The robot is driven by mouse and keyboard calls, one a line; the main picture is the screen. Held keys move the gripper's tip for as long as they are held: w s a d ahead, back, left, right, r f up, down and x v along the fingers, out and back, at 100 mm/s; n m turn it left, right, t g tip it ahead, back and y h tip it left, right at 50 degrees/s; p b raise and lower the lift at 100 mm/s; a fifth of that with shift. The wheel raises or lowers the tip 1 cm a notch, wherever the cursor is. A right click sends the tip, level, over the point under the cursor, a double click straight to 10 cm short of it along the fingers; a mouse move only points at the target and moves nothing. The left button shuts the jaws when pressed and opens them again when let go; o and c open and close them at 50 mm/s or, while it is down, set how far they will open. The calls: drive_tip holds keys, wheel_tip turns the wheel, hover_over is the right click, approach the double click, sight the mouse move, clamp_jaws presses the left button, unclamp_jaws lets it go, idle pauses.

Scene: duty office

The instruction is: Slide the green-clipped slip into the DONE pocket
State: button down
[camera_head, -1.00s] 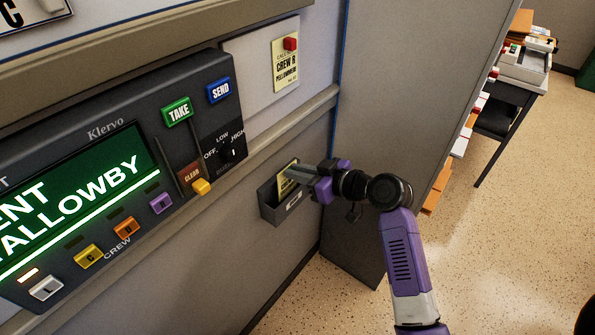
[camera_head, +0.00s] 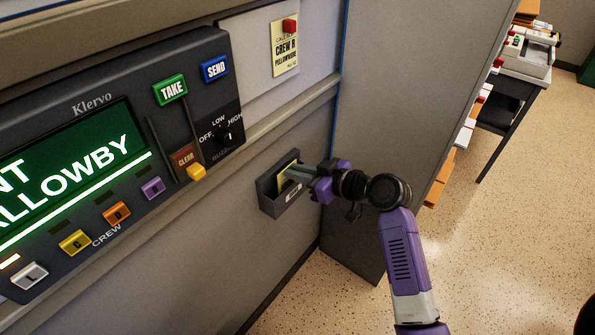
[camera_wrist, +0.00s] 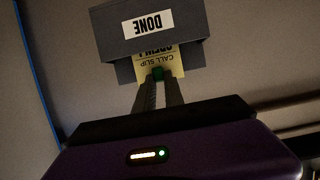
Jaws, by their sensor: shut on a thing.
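The yellow call slip (camera_wrist: 149,65) has a green clip (camera_wrist: 158,73) at its edge, between my gripper's fingertips. My gripper (camera_wrist: 158,80) is shut on the green clip. In the wrist view the slip's printed end lies at the mouth of the grey DONE pocket (camera_wrist: 195,24), partly inside it. In the head view the pocket (camera_head: 287,201) is fixed low on the wall panel, with a small strip of the slip (camera_head: 285,174) showing above its rim. My gripper (camera_head: 290,174) reaches in from the right. The clip is hidden there.
Another yellow slip with a red clip (camera_head: 285,50) hangs on the board above. The Klervo console (camera_head: 95,103) with coloured buttons is on the wall at left. A grey partition (camera_head: 400,100) stands close behind my arm on the right.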

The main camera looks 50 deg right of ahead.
idle(0.3)
drive_tip(key=c, duration=1.3)
unclamp_jaws()
drive_tip(key=shift+c, duration=0.2)
drive_tip(key=v, duration=0.7)
drive_tip(key=shift+s+r, duration=0.15)
drive_tip(key=shift+s, duration=0.2)
